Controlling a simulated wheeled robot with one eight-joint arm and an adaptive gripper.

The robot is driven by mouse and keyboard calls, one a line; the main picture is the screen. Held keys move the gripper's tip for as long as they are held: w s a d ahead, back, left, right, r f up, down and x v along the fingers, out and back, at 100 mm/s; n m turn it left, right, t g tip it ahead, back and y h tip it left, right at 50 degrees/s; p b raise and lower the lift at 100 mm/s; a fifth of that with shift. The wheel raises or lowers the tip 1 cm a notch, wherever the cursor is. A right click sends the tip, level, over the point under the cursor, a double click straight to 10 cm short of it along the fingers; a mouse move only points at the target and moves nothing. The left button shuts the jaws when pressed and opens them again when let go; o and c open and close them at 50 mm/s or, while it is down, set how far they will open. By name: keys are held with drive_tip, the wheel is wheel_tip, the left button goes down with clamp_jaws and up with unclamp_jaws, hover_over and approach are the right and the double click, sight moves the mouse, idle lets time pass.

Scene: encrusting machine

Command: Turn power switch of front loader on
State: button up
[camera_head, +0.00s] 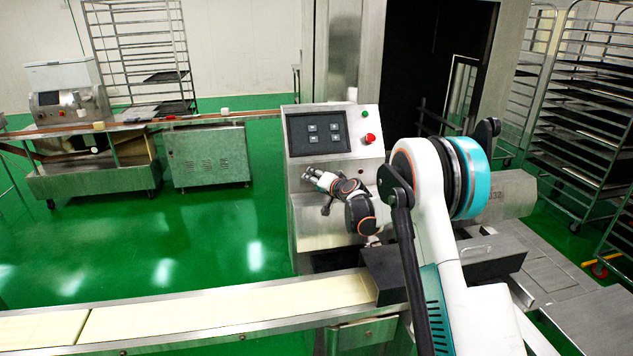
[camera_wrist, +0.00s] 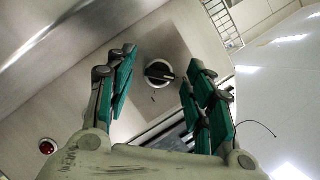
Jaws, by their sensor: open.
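The power switch (camera_wrist: 159,72) is a round black rotary knob on a pale metal plate, in the wrist view. It lies ahead of my gripper (camera_wrist: 158,75), between the two green-padded fingers. The fingers are spread apart and do not appear to touch the knob. In the head view my gripper (camera_head: 312,177) is in front of the metal machine (camera_head: 306,225), below its control screen (camera_head: 318,133). The knob cannot be made out in the head view.
A red button (camera_head: 370,138) and a green button (camera_head: 364,114) sit right of the screen. A conveyor belt (camera_head: 230,306) runs along the front. A black box (camera_head: 385,272) stands at its right end. Rack trolleys (camera_head: 590,100) stand at the right. Green floor is clear at left.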

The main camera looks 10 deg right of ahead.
drive_tip(key=shift+c, duration=0.3)
drive_tip(key=c, duration=1)
drive_tip(key=shift+f, duration=0.1)
drive_tip(key=m+b, duration=0.1)
drive_tip(key=m+y+b, duration=0.1)
drive_tip(key=m, duration=0.1)
drive_tip(key=shift+d+f+t+b, duration=0.1)
drive_tip(key=shift+f+t+b, duration=0.1)
drive_tip(key=shift+t+b, duration=0.2)
drive_tip(key=m+t+y+b, duration=0.1)
drive_tip(key=m, duration=0.1)
drive_tip(key=m+y+b, duration=0.1)
drive_tip(key=m+b, duration=0.1)
drive_tip(key=shift+f+m+t, duration=0.15)
drive_tip(key=shift+m+t, duration=0.15)
drive_tip(key=shift+t, duration=0.1)
drive_tip(key=m+b, duration=0.1)
drive_tip(key=m, duration=0.1)
drive_tip(key=m+t+b, duration=0.1)
drive_tip(key=m, duration=0.1)
drive_tip(key=shift+f+m+t+b, duration=0.15)
drive_tip(key=shift+m+t+b, duration=0.15)
drive_tip(key=shift+b, duration=0.05)
drive_tip(key=shift+m+t+h+b, duration=0.6)
drive_tip(key=shift+m+t+b, duration=0.3)
drive_tip(key=shift+m, duration=1.5)
